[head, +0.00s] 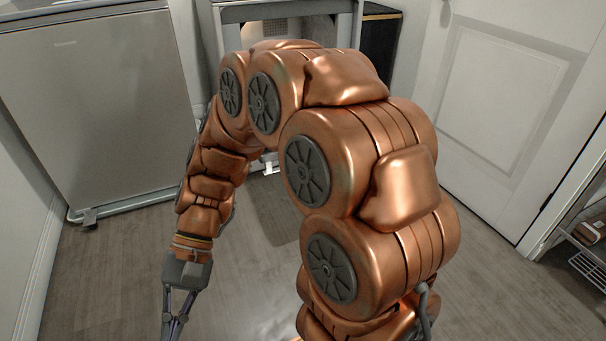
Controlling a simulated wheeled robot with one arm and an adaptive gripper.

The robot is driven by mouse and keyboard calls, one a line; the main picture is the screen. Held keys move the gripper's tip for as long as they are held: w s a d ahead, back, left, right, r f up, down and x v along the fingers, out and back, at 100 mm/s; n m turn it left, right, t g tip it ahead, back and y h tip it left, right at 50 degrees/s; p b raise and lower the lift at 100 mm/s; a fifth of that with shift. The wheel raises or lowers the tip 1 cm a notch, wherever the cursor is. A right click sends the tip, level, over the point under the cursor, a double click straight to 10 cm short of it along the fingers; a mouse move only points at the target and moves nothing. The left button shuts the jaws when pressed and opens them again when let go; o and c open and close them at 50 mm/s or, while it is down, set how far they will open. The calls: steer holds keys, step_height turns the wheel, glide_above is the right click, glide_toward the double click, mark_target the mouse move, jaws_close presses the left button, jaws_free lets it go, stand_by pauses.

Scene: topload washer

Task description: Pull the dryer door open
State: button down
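No dryer door can be made out with certainty. A grey appliance with a flat front panel and a small label (85,100) stands at the back left; I cannot tell if it is the dryer. Behind my arm at the top middle is a grey frame-like unit (230,14) with a pale interior, mostly hidden by my arm. My gripper (176,322) hangs low at the bottom left, pointing down over the floor, well in front of the grey appliance and apart from it. The fingertips are near or past the bottom edge, so their opening is unclear.
A white panelled door (500,105) is at the right. A wire shelf rack (590,262) stands at the right edge. A dark cabinet (379,45) is at the back. A white wall (30,235) runs along the left. The wooden floor (110,275) at the left is clear.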

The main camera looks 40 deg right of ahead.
steer(key=w+r+m+t+y, duration=0.2)
steer(key=w+m+t+y, duration=0.6)
steer(key=w, duration=1.6)
steer(key=w+d+f+m+t, duration=0.4)
steer(key=w+d+m+t, duration=0.2)
steer(key=w+d, duration=0.2)
steer(key=w+d+f+m+t, duration=0.4)
steer(key=w+d+m+t, duration=0.1)
steer(key=w+d, duration=0.4)
steer(key=w+d+f+m+t+h, duration=0.1)
steer(key=d+f+m+t+h, duration=0.4)
steer(key=d, duration=0.5)
steer(key=w+d+f+m+t+h, duration=0.2)
steer(key=d+f+m+h, duration=0.2)
steer(key=d+f+h, duration=0.45)
steer(key=s+d+f+m+h, duration=0.3)
steer(key=s+d+f, duration=0.15)
steer(key=d, duration=0.35)
steer(key=s+d+f+m+g+h, duration=0.15)
steer(key=s+d+f+h, duration=0.3)
steer(key=d, duration=0.45)
steer(key=s+d+f+m+h, duration=0.2)
steer(key=s+d+f+m, duration=0.15)
steer(key=d+f, duration=0.35)
steer(key=w+d+r+b, duration=0.3)
steer(key=w+d+r, duration=0.1)
steer(key=w+r, duration=0.3)
steer(key=shift+w+d, duration=0.25)
steer(key=shift+w, duration=0.45)
